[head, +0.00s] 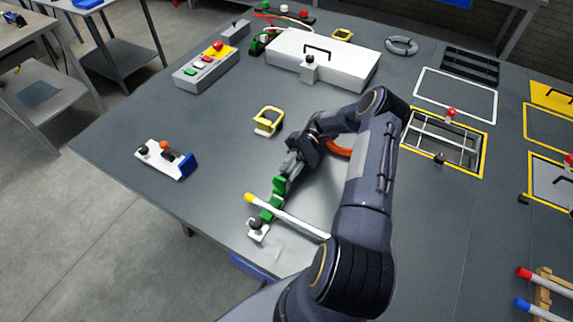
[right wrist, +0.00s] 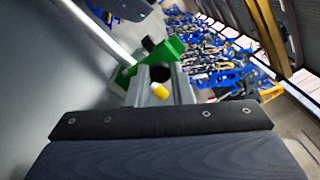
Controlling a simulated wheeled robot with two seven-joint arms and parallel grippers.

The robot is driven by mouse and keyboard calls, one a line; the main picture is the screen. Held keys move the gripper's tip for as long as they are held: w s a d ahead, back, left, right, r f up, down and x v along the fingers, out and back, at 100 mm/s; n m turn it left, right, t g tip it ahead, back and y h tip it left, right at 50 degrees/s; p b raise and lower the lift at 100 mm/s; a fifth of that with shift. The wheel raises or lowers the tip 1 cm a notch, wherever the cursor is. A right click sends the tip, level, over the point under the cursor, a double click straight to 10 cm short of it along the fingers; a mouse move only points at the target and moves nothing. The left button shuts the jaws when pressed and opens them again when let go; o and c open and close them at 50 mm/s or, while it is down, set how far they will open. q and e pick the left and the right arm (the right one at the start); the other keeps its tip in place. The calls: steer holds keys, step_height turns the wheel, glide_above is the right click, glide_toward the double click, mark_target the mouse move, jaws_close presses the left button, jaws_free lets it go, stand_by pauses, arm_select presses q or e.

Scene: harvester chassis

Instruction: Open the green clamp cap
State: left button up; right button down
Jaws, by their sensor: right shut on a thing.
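The green clamp cap (head: 278,189) stands up from the green clamp base (head: 266,214) near the table's front left edge. A white rod (head: 295,220) with a yellow end lies across the clamp, by a black knob (head: 255,223) on a white plate. My right gripper (head: 284,173) is shut on the upper end of the cap. In the right wrist view, green clamp parts (right wrist: 172,49) show just beyond the fingertips (right wrist: 160,76), with the rod (right wrist: 92,24) running to the upper left. The fingers partly hide the grip. My left gripper is out of view.
A yellow clip (head: 268,121) and a white block with a blue end (head: 167,159) lie on the table (head: 215,130). A grey button box (head: 206,67) and a white box (head: 345,62) stand behind. A yellow-framed opening (head: 445,140) lies right of my arm.

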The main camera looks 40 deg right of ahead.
steer(key=shift+f, duration=0.1)
steer(key=c, duration=1.3)
jaws_free()
steer(key=shift+o, duration=0.2)
steer(key=shift+r+p, duration=0.3)
steer(key=shift+r, duration=0.2)
steer(key=s+a+r+p, duration=0.2)
steer(key=s+a+r, duration=0.7)
steer(key=r, duration=0.3)
steer(key=shift+s, duration=0.75)
steer(key=shift+a, duration=0.1)
